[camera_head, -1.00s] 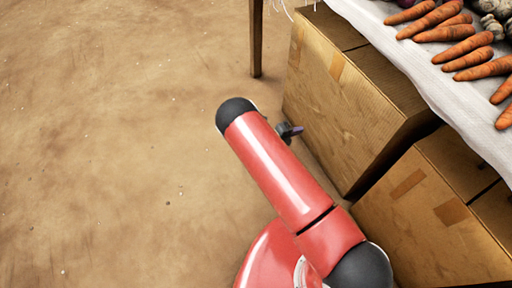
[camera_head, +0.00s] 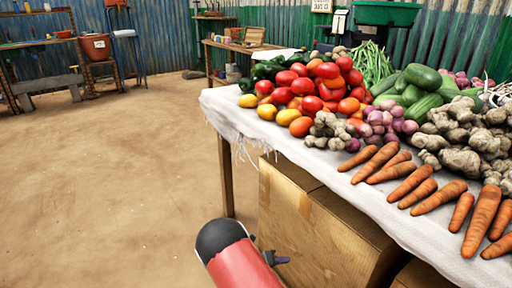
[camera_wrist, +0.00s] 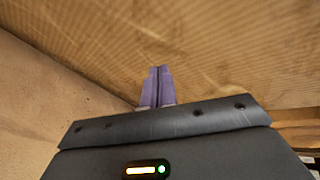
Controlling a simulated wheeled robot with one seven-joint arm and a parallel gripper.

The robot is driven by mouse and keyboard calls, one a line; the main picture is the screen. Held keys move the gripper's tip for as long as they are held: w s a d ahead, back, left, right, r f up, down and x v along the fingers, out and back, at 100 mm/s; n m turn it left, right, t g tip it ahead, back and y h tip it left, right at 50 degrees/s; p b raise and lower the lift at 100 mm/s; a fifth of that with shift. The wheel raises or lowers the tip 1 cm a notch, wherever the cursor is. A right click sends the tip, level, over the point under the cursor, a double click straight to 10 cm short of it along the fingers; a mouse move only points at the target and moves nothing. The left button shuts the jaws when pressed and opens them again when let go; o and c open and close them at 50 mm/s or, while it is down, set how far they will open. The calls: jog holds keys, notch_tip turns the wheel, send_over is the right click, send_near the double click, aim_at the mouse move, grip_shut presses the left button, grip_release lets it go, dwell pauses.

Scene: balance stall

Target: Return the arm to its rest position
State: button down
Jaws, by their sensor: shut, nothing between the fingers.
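My arm, red with a black rounded joint, shows at the bottom centre of the head view, low beside the stall table (camera_head: 222,100). Part of my gripper (camera_head: 276,258) pokes out past the right of the arm, near a cardboard box (camera_head: 310,225) under the table. In the wrist view my gripper (camera_wrist: 157,72) has its two purple fingers together with nothing between them. The box's brown side (camera_wrist: 220,45) fills the upper part of that view, beyond the fingertips. I cannot tell the exact gap to it.
The table carries tomatoes (camera_head: 310,85), carrots (camera_head: 440,197), ginger (camera_head: 465,130) and cucumbers (camera_head: 420,85). A table leg (camera_head: 227,180) stands beside the box. Bare dirt floor (camera_head: 100,180) lies open at left. Benches and a stool (camera_head: 126,40) stand at the back.

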jog(key=s+d+r+m+g+y+p, duration=0.1)
jog(key=s+d+r+m+g+y, duration=0.2)
jog(key=r+m, duration=0.5)
jog(key=s+d+r+m+y+p, duration=0.15)
jog(key=s+r+m, duration=0.4)
jog(key=r, duration=0.55)
jog(key=s+d+r+m+g+y, duration=0.2)
jog(key=s+d+r+m, duration=0.15)
jog(key=r+m, duration=0.45)
jog(key=s+r+m+t+y+p, duration=0.1)
jog(key=s+r+m+t+y, duration=0.1)
jog(key=s+r+m, duration=0.5)
jog(key=s+a+r+m+t+y+p, duration=0.1)
jog(key=s+r+m+t+y, duration=0.1)
jog(key=s+r+m+y, duration=0.2)
jog(key=s+r+m, duration=0.3)
jog(key=s, duration=0.5)
jog(key=shift+m+t, duration=0.35)
jog(key=shift+t, duration=0.05)
jog(key=shift+a, duration=0.1)
